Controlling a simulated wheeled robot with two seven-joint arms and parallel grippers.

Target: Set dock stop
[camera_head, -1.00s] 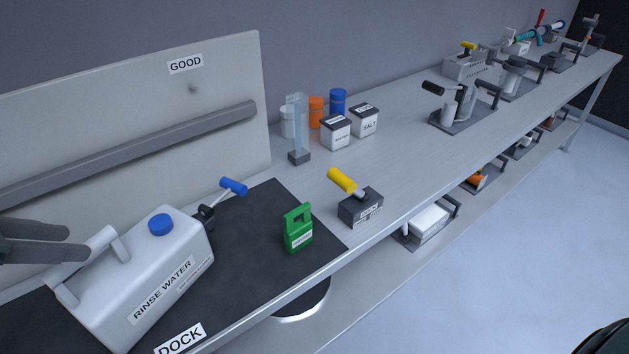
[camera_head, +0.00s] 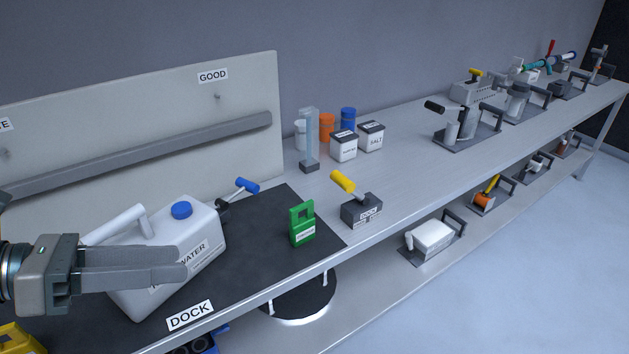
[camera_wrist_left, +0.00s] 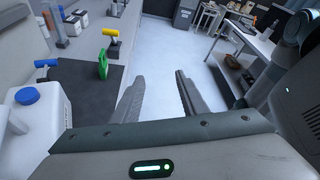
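The dock stop is a dark grey block (camera_head: 362,210) labelled DOCK with a yellow-handled lever (camera_head: 343,182), tilted up to the left, on the bench just right of the black mat. The yellow lever (camera_wrist_left: 110,32) also shows in the left wrist view. My left gripper (camera_head: 185,262) is in front of the white rinse water jug (camera_head: 205,235), partly hiding its label, well left of the stop. Its fingers (camera_wrist_left: 160,82) are apart with nothing between them. Whether it touches the jug I cannot tell. My right gripper is not in view.
A blue-handled lever (camera_head: 246,185) is behind the jug. Labelled white boxes (camera_head: 371,137) and a clear column (camera_head: 309,140) stand farther back.

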